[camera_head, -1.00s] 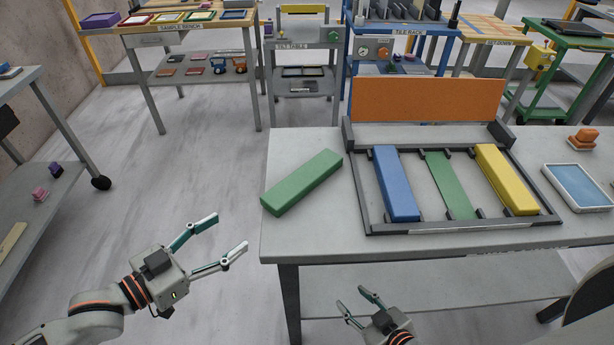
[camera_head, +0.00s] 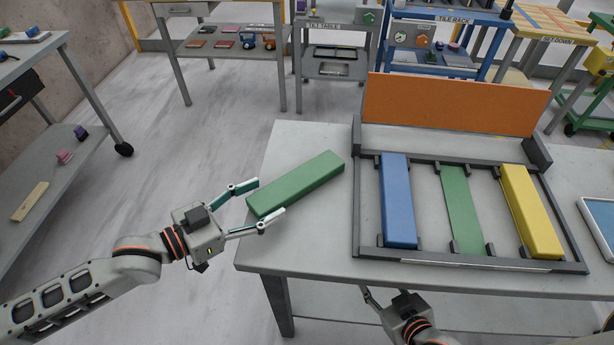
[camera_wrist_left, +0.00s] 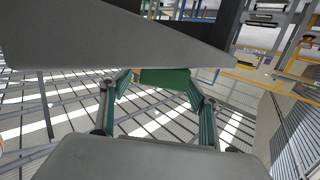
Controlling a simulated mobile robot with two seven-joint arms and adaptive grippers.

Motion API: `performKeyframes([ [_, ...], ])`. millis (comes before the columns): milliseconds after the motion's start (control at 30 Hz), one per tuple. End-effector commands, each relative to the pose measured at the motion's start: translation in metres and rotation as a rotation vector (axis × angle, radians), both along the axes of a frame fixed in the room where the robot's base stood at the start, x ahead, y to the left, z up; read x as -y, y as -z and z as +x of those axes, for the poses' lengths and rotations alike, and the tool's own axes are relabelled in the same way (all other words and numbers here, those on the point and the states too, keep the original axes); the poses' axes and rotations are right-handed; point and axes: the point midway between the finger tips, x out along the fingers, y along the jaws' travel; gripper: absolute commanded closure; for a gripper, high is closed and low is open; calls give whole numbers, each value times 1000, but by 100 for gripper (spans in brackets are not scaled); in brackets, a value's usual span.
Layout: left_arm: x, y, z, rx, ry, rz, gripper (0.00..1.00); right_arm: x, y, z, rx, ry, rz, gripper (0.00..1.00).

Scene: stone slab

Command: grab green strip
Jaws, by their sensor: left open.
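A loose green strip (camera_head: 297,184) lies tilted on the left part of the grey table, left of the dark frame. My left gripper (camera_head: 270,200) is open at the strip's near left end, its fingertips on either side of that end, not closed on it. In the left wrist view the green strip (camera_wrist_left: 165,77) shows ahead between the open fingers (camera_wrist_left: 160,84); a grey shape covers much of the upper picture. My right gripper (camera_head: 385,297) is low at the table's front edge, partly hidden, and its opening is unclear.
The dark frame (camera_head: 365,215) holds a blue bar (camera_head: 397,200) and a yellow bar (camera_head: 530,212), with a flat green area (camera_head: 462,210) between them. An orange panel (camera_head: 450,104) stands behind. A blue-topped tray (camera_head: 604,222) sits at right.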

Motion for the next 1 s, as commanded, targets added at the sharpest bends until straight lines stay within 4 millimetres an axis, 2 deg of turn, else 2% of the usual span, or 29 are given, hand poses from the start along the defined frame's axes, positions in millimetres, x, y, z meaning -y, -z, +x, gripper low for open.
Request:
performKeyframes([
  [367, 30, 4, 21, 2, 0, -2, 39, -3, 3, -3, -9, -1, 4, 60],
  [600, 56, 11, 40, 0, 0, -1, 39, -3, 2, -3, -8, 0, 3, 60],
  [933, 63, 13, 44, 0, 1, 0, 39, -2, 0, -2, -3, 0, 4, 60],
  [967, 63, 13, 44, 0, 1, 0, 42, -2, 0, -1, -3, 0, 4, 60],
  [1000, 63, 13, 44, 0, 1, 0, 52, -2, -1, -1, -2, 1, 4, 60],
])
